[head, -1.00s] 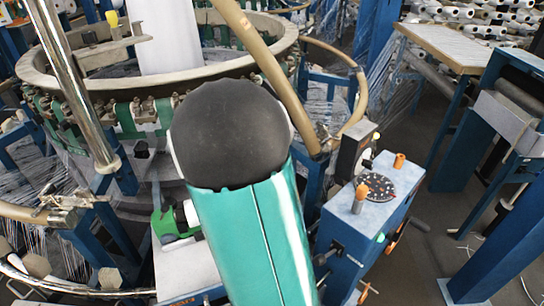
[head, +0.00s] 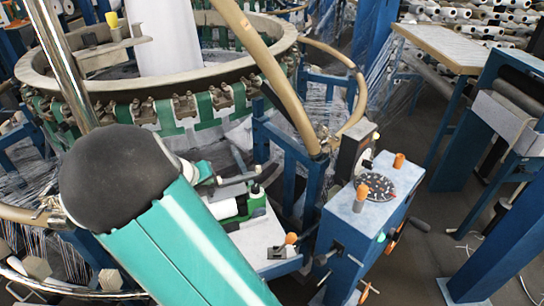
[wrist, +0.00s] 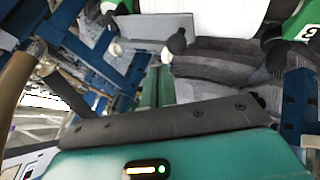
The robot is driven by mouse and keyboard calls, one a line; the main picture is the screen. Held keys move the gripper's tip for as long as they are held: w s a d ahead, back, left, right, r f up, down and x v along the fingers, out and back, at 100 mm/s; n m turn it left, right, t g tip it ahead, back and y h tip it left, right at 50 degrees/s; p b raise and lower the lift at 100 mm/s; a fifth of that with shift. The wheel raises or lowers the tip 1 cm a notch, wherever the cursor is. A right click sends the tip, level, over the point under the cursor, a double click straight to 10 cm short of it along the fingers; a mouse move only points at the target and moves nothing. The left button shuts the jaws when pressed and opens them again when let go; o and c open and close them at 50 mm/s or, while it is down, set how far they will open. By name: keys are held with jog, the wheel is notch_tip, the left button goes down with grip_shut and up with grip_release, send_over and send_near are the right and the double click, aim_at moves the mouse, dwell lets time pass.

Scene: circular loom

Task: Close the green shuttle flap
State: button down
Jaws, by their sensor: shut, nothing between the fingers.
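The green shuttle (head: 254,203) sits on a pale plate in the middle of the head view, with a white bobbin (head: 224,208) lying against its left side. In the wrist view the white bobbin (wrist: 197,8) shows at the top edge, and part of the green shuttle (wrist: 305,22) shows at the top right. I cannot make out clearly how far the flap is open. My gripper (wrist: 158,75) has its two slim green fingers together, empty, below and left of the bobbin in the wrist view. In the head view my arm hides much of the shuttle's left side.
A blue control box (head: 370,225) with orange knobs and a dark dial stands right of the shuttle. The round loom ring (head: 160,85) and a curved tan pipe (head: 275,75) rise behind. Blue posts (head: 290,160) stand close by. Dark floor is open at the right.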

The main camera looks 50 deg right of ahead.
aim_at(209, 188)
jog(key=f+h, duration=0.1)
jog(key=a+f+n+g+h, duration=0.1)
jog(key=h, duration=0.1)
jog(key=w+f+h, duration=0.1)
jog(key=shift+a+f+n+g, duration=0.2)
jog(key=shift+a+n+g, duration=0.1)
jog(key=shift+a, duration=0.1)
jog(key=shift+w+a+f, duration=0.15)
jog(key=shift+a+f, duration=0.1)
jog(key=shift+f, duration=0.55)
jog(key=shift+r, duration=0.75)
jog(key=shift+a, duration=0.15)
